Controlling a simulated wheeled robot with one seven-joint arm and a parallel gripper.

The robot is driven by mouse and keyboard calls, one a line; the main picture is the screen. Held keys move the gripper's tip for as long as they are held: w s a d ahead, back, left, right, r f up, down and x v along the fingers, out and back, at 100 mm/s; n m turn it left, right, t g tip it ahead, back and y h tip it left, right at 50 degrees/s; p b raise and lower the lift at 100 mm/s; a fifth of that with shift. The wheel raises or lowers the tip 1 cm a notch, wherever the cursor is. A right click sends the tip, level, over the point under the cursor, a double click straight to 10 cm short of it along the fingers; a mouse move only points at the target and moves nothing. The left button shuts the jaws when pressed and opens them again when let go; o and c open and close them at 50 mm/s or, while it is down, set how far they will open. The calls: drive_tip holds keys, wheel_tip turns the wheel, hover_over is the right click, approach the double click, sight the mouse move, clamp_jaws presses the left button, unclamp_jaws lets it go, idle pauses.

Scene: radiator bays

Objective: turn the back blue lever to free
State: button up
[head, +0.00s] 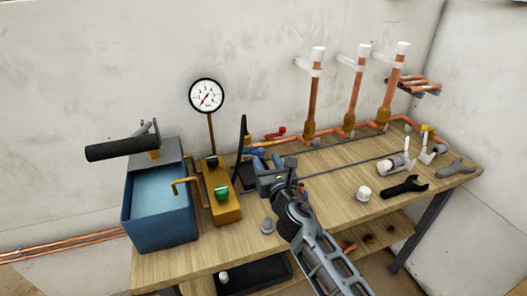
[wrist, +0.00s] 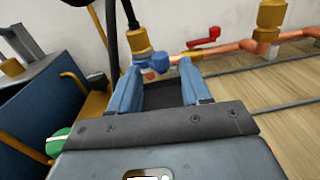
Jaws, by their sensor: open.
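A blue lever (wrist: 155,62) sits below a brass fitting in the wrist view, at the near end of the copper pipe line. My gripper (wrist: 162,76) is open, with its two blue-grey fingers on either side of the lever's lower part in that picture. I cannot tell whether either finger touches it. In the head view my gripper (head: 266,164) is over the bench beside the yellow pump, and it partly hides the blue parts there. Whether a second blue lever is present cannot be made out.
A red lever (wrist: 205,38) lies just beyond on the pipe. Wrenches and a white cap (head: 363,193) lie right.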

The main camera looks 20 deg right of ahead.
sight(262, 153)
drive_tip(key=w, duration=0.2)
drive_tip(key=w+b, duration=0.1)
drive_tip(key=w, duration=0.1)
drive_tip(key=shift+w+d+f+b, duration=0.1)
drive_tip(key=shift+w+d+b, duration=0.1)
drive_tip(key=shift+w+b, duration=0.15)
drive_tip(key=shift+w, duration=0.65)
drive_tip(key=shift+c, duration=0.3)
clamp_jaws()
